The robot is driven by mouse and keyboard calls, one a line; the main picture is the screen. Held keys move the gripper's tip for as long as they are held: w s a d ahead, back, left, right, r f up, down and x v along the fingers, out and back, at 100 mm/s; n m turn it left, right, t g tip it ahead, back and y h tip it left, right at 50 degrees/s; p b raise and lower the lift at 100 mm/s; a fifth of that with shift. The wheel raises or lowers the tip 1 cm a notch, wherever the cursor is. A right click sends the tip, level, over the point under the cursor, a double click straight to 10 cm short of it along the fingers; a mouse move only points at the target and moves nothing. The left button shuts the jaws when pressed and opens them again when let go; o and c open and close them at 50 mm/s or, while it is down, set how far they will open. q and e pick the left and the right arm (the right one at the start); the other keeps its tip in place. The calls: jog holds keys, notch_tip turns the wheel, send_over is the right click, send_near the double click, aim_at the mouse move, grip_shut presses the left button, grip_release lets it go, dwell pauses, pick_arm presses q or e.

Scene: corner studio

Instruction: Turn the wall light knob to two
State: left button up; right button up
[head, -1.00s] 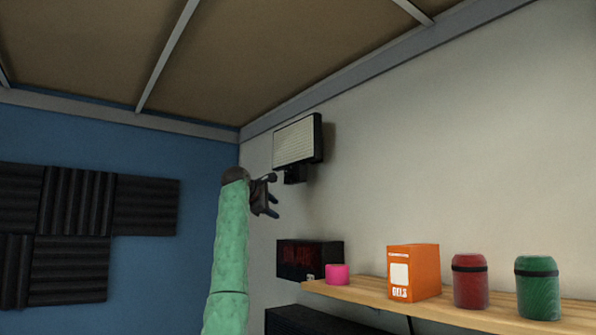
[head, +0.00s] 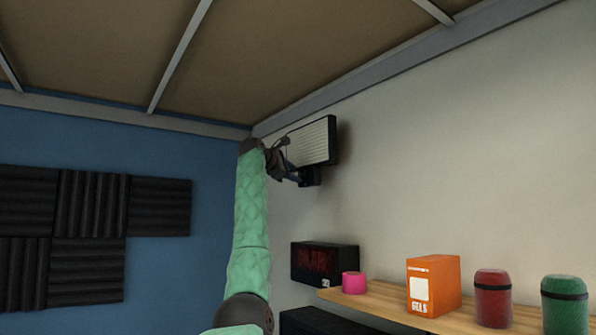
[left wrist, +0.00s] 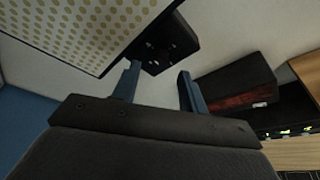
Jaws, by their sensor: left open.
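The wall light (head: 316,142) is a pale panel in a black frame, high on the light wall in the head view. A small dark box (head: 312,176) sits under it. In the left wrist view the dotted panel of the light (left wrist: 75,30) fills the upper left, and the dark box (left wrist: 178,38) hangs beyond the fingers. Small marks show on its face; I cannot make out the knob or its setting. My left gripper (head: 294,174) is open and empty, just in front of the box; its two blue fingers show in the left wrist view (left wrist: 159,68). My right gripper is out of view.
Below, a wooden shelf (head: 385,305) holds a pink item (head: 354,283), an orange box (head: 433,284), a red canister (head: 492,298) and a green one (head: 565,305). A black box with a red front (head: 324,263) is left of them. Dark foam panels hang on the blue wall.

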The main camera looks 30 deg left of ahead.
aim_at(301, 176)
pick_arm(q)
jog(key=shift+p+x, duration=0.7)
jog(key=shift+x, duration=0.85)
grip_shut()
